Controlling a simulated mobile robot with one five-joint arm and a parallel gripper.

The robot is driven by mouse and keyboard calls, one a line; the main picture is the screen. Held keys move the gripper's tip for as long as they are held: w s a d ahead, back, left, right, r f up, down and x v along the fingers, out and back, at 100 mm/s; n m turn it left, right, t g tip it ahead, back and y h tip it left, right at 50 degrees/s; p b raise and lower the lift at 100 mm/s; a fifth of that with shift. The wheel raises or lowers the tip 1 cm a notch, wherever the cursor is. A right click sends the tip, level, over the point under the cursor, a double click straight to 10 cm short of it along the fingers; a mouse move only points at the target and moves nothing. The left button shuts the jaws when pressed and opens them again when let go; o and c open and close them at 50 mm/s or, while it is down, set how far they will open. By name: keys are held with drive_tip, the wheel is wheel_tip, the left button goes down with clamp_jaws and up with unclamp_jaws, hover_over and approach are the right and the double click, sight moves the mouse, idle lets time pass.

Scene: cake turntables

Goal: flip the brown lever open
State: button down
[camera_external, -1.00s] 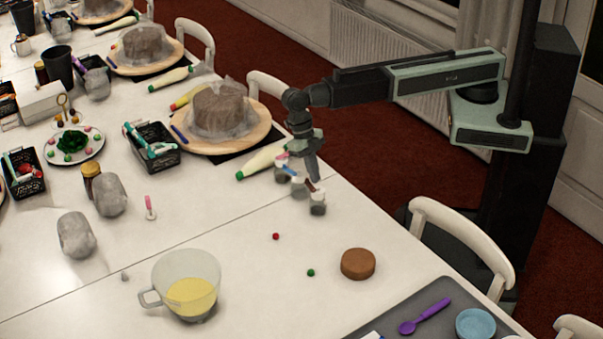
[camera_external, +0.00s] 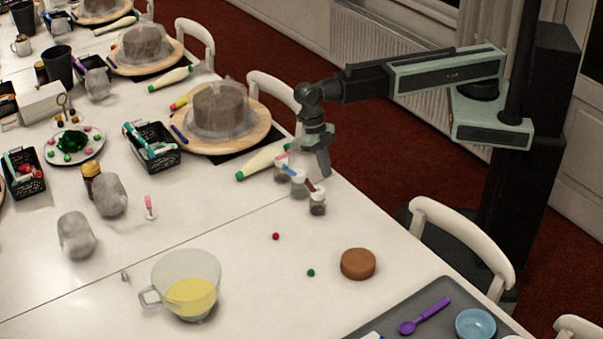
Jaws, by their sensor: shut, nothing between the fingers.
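Several small clear jars with pale tops stand in a short row near the far-right table edge. The brown lever (camera_external: 317,188) is a small bar by the top of the nearest jar (camera_external: 317,206). It looks tilted, but it is too small to tell whether it is flipped open. A blue lever (camera_external: 293,173) and a pink lever (camera_external: 283,158) sit along the same row. My gripper (camera_external: 325,172) is shut and empty, pointing down just above and slightly right of the brown lever. I cannot tell whether it touches the lever.
A green-tipped piping bag (camera_external: 262,160) lies left of the jars, near a covered cake on a wooden turntable (camera_external: 180,140). A brown disc (camera_external: 358,264), a jug (camera_external: 186,285) and a grey tray (camera_external: 385,318) are nearer. Table around the red ball (camera_external: 276,236) is mostly clear.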

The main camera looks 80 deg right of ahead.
wheel_tip(320, 180, up, 8)
drive_tip(key=w+a+p, duration=0.2)
drive_tip(key=p, duration=0.4)
drive_tip(key=shift+r, duration=0.15)
drive_tip(key=shift+w, duration=0.1)
